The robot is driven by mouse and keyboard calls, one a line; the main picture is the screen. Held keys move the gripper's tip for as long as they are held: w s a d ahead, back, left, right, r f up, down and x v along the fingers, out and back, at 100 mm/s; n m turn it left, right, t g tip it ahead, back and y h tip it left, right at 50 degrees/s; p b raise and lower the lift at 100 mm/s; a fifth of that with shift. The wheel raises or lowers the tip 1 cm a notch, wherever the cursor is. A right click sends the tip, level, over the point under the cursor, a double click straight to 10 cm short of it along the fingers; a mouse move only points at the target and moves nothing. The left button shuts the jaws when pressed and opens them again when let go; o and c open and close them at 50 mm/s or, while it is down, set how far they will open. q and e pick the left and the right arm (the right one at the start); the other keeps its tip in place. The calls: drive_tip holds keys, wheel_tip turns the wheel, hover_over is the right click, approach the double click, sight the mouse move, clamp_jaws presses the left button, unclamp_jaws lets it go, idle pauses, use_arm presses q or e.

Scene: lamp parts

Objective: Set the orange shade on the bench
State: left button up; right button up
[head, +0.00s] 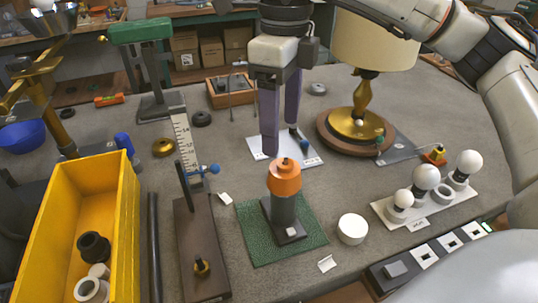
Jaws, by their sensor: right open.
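The orange shade (284,180) sits upright on top of a dark grey cylinder (283,210) with a black foot. The cylinder stands on a green mat (255,245) in the middle of the bench (350,190). My right gripper (282,138) points down with two purple fingers spread apart. It is empty, and its fingertips show just above and behind the shade in the picture. I cannot tell exactly how far they are from it. My left gripper is not in view.
A yellow bin (128,225) and a dark stand (196,245) are on the left. A brass lamp (365,120) with a cream shade (375,42) stands behind at the right. White bulbs (425,177) sit on a rack. A white round piece (352,229) lies beside the mat.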

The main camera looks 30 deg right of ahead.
sight(286, 163)
drive_tip(key=f, duration=0.1)
drive_tip(key=s+f, duration=0.1)
drive_tip(key=f, duration=0.1)
drive_tip(key=shift+f, duration=0.25)
drive_tip(key=f, duration=0.3)
drive_tip(key=f+p, duration=0.1)
drive_tip(key=shift+s+d+f, duration=0.1)
drive_tip(key=shift+d+f, duration=0.15)
drive_tip(key=shift+f, duration=0.6)
drive_tip(key=c, duration=1.1)
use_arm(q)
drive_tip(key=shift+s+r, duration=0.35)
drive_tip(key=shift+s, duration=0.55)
use_arm(e)
drive_tip(key=shift+o, duration=0.2)
